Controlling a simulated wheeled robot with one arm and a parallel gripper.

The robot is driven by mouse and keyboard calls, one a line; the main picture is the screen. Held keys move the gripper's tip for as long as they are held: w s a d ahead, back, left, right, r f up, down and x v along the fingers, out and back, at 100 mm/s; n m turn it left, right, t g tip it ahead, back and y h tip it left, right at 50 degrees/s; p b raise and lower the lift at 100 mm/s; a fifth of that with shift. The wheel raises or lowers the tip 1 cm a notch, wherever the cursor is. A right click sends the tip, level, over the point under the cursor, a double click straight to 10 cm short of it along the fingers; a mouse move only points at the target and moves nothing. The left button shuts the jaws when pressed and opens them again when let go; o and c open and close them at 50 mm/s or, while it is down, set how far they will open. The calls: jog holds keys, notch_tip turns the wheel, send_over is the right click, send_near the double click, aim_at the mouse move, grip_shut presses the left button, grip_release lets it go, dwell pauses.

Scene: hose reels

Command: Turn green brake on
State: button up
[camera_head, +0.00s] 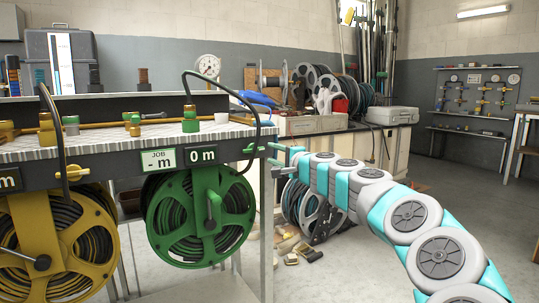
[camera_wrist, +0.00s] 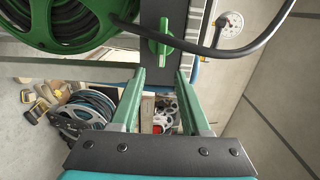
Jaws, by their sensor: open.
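The green hose reel (camera_head: 201,218) hangs under the bench at left in the head view, with a green crank handle on its face. It also shows at top left of the wrist view (camera_wrist: 65,22). A small green lever (camera_head: 251,149), which looks like the green brake, sits at the right end of the dark panel. In the wrist view the lever (camera_wrist: 160,40) is beyond my fingertips, between their lines. My gripper (camera_head: 272,155) is just right of the lever. Its two green fingers (camera_wrist: 161,75) are apart with nothing held between them.
A yellow reel (camera_head: 62,245) hangs left of the green one. A black hose (camera_head: 258,112) arches over the bench end near the lever. The green reel's label panel (camera_head: 203,156) reads 0 m. Reels and loose parts lie on the floor behind my gripper.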

jog(key=shift+v, duration=0.95)
jog(key=shift+s+a, duration=0.1)
jog(key=s+a+r+n+g+y+p, duration=0.1)
jog(key=s+a+n+g, duration=0.25)
jog(key=s, duration=0.35)
jog(key=s+a+r+n+g+y+p, duration=0.1)
jog(key=s+a+n+g+y, duration=0.2)
jog(key=s, duration=0.4)
jog(key=s+a+f+n+g+h+p, duration=0.1)
jog(key=s+a+f+n+g+h, duration=0.2)
jog(key=s, duration=0.7)
jog(key=s+d+f+g+h+p, duration=0.1)
jog(key=s+d+f+g+h, duration=0.1)
jog(key=s+d+f, duration=0.6)
jog(key=s+d+f+n+g+h+p, duration=0.1)
jog(key=s+d+f+h, duration=0.4)
jog(key=s, duration=1)
jog(key=s+d+f+n+g+h+p, duration=0.1)
jog(key=s+d+f+g+h, duration=0.3)
jog(key=s+d+f, duration=0.7)
jog(key=d+p, duration=0.1)
jog(key=d, duration=0.1)
jog(key=shift+s+d, duration=0.25)
jog(key=shift+s, duration=0.15)
